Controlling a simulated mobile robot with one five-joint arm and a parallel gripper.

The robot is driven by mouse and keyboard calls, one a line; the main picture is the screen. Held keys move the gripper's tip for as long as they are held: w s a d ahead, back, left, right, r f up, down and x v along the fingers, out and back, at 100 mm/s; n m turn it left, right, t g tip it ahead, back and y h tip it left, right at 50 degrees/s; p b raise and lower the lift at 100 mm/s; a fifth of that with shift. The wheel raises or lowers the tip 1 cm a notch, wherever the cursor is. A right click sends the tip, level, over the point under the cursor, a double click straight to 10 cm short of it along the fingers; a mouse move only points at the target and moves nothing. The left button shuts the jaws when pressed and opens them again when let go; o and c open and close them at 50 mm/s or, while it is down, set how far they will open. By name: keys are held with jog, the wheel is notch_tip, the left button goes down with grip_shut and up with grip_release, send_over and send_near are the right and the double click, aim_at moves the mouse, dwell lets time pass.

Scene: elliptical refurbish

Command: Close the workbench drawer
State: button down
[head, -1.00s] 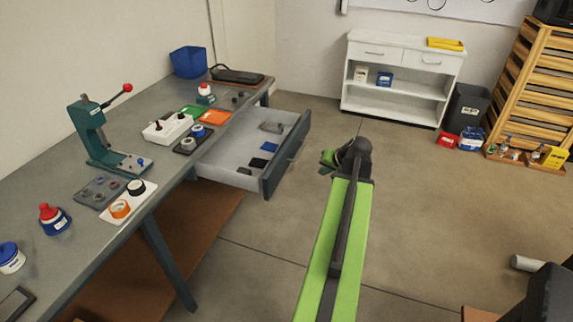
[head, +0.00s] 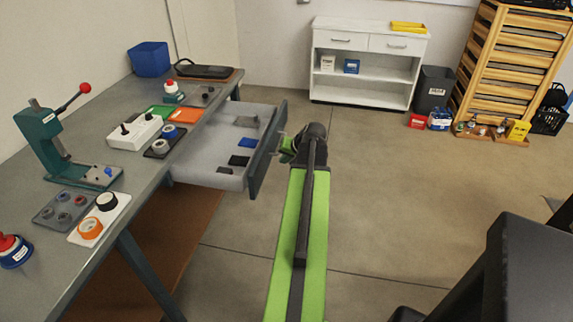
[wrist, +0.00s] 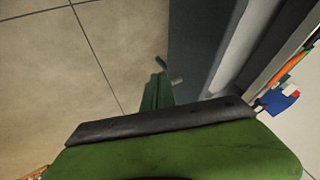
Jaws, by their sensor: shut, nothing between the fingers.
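The workbench drawer (head: 208,177) is pulled out from the right side of the grey workbench (head: 92,190). Its dark front panel (head: 266,152) faces right, and several small parts, one blue, lie inside. My gripper (head: 285,147) is shut and empty, just right of the front panel. Whether it touches the panel I cannot tell. The wrist view shows the green gripper fingers (wrist: 158,92) beside the dark drawer front (wrist: 193,45), with a handle end (wrist: 176,80) close by.
A green press (head: 45,140), tape rolls and a blue bin (head: 149,59) stand on the bench. A white shelf (head: 367,60), a dark bin (head: 432,88) and a wooden rack (head: 510,65) stand at the back. The floor right of my arm is mostly clear.

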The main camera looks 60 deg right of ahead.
aim_at(267, 165)
jog(key=shift+w+a+f+b, duration=0.1)
jog(key=shift+w+f+b, duration=0.2)
jog(key=shift+w+f, duration=0.45)
jog(key=shift+w+d+f+b, duration=0.1)
jog(key=shift+w+f+b, duration=0.25)
jog(key=shift+w, duration=0.85)
jog(key=shift+w+a+f+b, duration=0.1)
jog(key=shift+w+f+b, duration=0.2)
jog(key=shift+w+f, duration=0.45)
jog(key=shift+w+r, duration=0.2)
